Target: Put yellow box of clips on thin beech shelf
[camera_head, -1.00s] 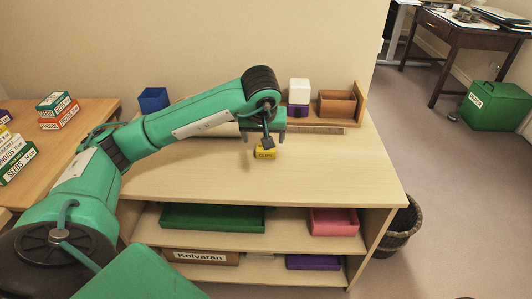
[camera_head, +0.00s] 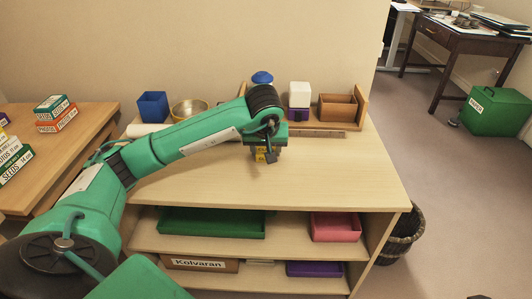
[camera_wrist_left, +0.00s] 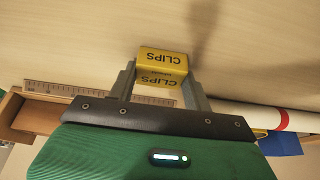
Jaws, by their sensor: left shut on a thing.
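The yellow box of clips (camera_wrist_left: 160,62) is between the fingers of my left gripper (camera_wrist_left: 160,85) in the wrist view, its CLIPS label showing. In the head view the box (camera_head: 261,157) is partly hidden by my left gripper (camera_head: 266,151), over the top of a pale wooden cabinet (camera_head: 300,178). I cannot tell whether the box touches that top. Below the top, a thin pale shelf (camera_head: 285,231) holds a green tray and a pink tray. My right gripper is not in view.
At the back of the top stand a blue box (camera_head: 153,105), a brass bowl (camera_head: 189,109), a white box (camera_head: 299,95) on a purple one and a wooden box (camera_head: 337,107). A ruler (camera_head: 317,134) lies before them. The front of the top is clear.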

